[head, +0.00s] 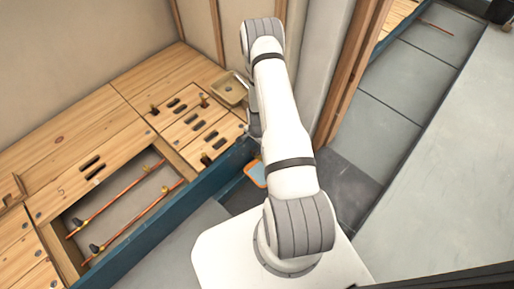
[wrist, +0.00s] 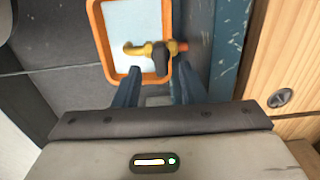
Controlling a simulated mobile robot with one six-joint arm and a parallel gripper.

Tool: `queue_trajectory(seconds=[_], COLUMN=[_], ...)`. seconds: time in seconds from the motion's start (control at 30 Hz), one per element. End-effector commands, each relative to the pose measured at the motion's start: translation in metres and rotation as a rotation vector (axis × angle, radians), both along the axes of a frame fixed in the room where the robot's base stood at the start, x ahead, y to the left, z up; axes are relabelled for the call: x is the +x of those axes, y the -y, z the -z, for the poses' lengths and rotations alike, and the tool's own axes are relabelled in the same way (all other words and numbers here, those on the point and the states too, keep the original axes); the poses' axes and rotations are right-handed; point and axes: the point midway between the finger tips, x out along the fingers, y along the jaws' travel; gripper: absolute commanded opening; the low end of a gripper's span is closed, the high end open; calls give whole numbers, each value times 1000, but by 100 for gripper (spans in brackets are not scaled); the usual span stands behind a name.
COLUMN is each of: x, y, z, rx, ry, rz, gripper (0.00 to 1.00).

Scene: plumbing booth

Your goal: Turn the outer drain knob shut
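In the wrist view a brass drain fitting (wrist: 136,49) with a dark grey knob (wrist: 162,58) sticks out sideways from the blue beam (wrist: 229,45). It stands over an orange-rimmed tray with a pale blue inside (wrist: 128,18). My gripper (wrist: 157,74) is open, its two blue fingers pointing toward the fitting. The knob appears between the fingers' lines, just beyond the tips; I cannot tell whether they touch it. In the head view my arm hides the knob and most of the gripper, and the tray (head: 255,172) shows partly beside the arm.
In the head view, copper pipes (head: 128,188) with valves lie in an open floor bay behind the long blue beam (head: 150,240). A tan basin (head: 229,91) sits on the wooden deck near the wall. Wooden studs (head: 347,75) stand right of the arm. Grey floor is clear at right.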

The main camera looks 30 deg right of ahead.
Motion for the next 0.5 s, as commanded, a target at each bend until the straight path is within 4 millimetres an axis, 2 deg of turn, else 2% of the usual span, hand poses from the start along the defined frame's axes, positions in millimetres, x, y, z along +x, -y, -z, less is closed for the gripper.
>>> queue_trajectory(seconds=[0.03,0.2,0.5], x=[1,0,-1], y=[0,0,0], z=[-15,-37,-45], rx=[0,-1,0], ry=[2,1,0], rz=[0,1,1], gripper=[37,37,37])
